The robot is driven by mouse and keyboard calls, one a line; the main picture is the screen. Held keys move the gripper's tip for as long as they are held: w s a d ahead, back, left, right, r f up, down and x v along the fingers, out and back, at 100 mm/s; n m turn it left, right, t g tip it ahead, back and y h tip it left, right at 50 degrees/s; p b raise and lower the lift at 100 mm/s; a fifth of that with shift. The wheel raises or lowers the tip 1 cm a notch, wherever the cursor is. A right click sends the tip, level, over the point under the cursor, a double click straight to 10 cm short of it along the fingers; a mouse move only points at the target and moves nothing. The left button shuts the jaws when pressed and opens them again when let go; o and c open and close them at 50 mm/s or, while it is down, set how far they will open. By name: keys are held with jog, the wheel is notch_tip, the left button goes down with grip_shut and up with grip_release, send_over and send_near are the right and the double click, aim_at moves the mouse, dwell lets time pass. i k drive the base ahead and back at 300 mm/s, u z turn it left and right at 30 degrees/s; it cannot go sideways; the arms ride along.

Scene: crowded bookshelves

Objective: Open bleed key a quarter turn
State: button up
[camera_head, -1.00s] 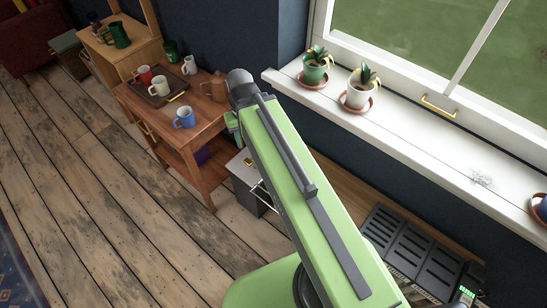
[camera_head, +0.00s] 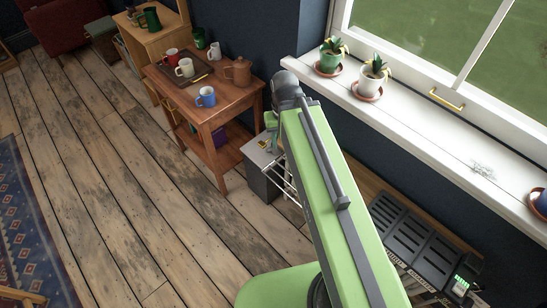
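I cannot make out a bleed key in this view. A dark slotted unit (camera_head: 418,236), which may be the radiator, runs low along the wall under the window at the lower right. A small box with a lit green display (camera_head: 461,285) is at its near end. My green arm rises from the bottom middle to a dark grey joint at its top. A short green part of it shows just left of that joint.
A wooden table (camera_head: 235,97) holds several mugs, a tray and a brown pot. A grey box (camera_head: 262,182) with a pale top stands between table and arm, beside a white wire rack (camera_head: 290,183). Potted plants stand on the white sill (camera_head: 440,135). Open floor (camera_head: 130,170) lies left.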

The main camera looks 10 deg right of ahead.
aim_at(262, 145)
jog(key=z, duration=0.1)
jog(key=k, duration=0.45)
jog(key=u, duration=0.25)
jog(key=i, duration=0.85)
jog(key=z, duration=0.1)
jog(key=k, duration=0.5)
jog(key=u, duration=1.4)
jog(key=i, duration=0.4)
jog(key=u, duration=0.65)
